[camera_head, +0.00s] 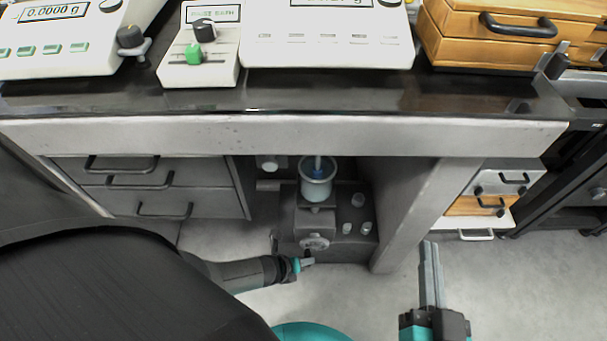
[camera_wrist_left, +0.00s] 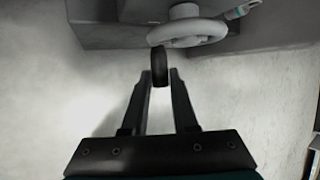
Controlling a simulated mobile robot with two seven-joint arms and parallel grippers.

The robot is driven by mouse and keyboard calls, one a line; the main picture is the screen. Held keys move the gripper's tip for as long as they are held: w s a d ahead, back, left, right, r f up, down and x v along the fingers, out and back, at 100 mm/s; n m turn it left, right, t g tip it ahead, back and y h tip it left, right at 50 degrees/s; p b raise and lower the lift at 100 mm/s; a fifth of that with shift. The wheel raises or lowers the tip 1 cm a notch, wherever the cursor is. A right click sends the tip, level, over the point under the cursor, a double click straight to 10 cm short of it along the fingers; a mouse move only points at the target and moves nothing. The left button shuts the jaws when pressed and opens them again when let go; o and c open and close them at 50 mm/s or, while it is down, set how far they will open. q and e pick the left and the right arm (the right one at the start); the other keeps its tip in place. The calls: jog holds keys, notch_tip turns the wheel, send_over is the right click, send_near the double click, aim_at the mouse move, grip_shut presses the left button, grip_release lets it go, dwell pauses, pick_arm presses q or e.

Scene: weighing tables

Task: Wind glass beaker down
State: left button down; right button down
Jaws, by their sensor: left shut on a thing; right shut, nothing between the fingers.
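The glass beaker (camera_head: 317,187) stands upright on a dark lift unit (camera_head: 348,240) in the knee space under the table, with a thin rod reaching down into it. A pale handwheel (camera_head: 316,242) is on the unit's front; it also shows in the left wrist view (camera_wrist_left: 188,33). My left gripper (camera_head: 304,263) is shut on the wheel's dark handle (camera_wrist_left: 159,64), which sits between the fingertips (camera_wrist_left: 161,78) at the wheel's lower edge. My right gripper (camera_head: 430,248) is shut and empty, right of the table leg and apart from the unit.
The table's front edge (camera_head: 280,136) overhangs the unit. Grey drawers (camera_head: 150,187) stand left and a table leg (camera_head: 415,215) stands right. Balances (camera_head: 326,45) and a wooden case (camera_head: 510,38) are on top. The floor (camera_head: 530,290) at right is clear.

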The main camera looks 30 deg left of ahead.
pick_arm(q)
jog(key=c, duration=0.7)
grip_release()
pick_arm(e)
jog(key=s+d+f+g+h+p, duration=0.1)
jog(key=s+d+g+h+p, duration=0.15)
jog(key=d+g, duration=0.25)
jog(key=s+d+f+g+h+p, duration=0.1)
jog(key=s+d+g+h+p, duration=0.1)
jog(key=d+g+h+p, duration=0.3)
pick_arm(q)
jog(key=shift+p+v, duration=2.15)
jog(key=shift+v, duration=5.45)
pick_arm(e)
notch_tip(320, 180, down, 11)
jog(key=s+d+g+y, duration=0.1)
jog(key=s+g+y, duration=0.1)
jog(key=shift+f+g, duration=0.15)
jog(key=shift+g, duration=0.25)
jog(key=shift+d, duration=0.1)
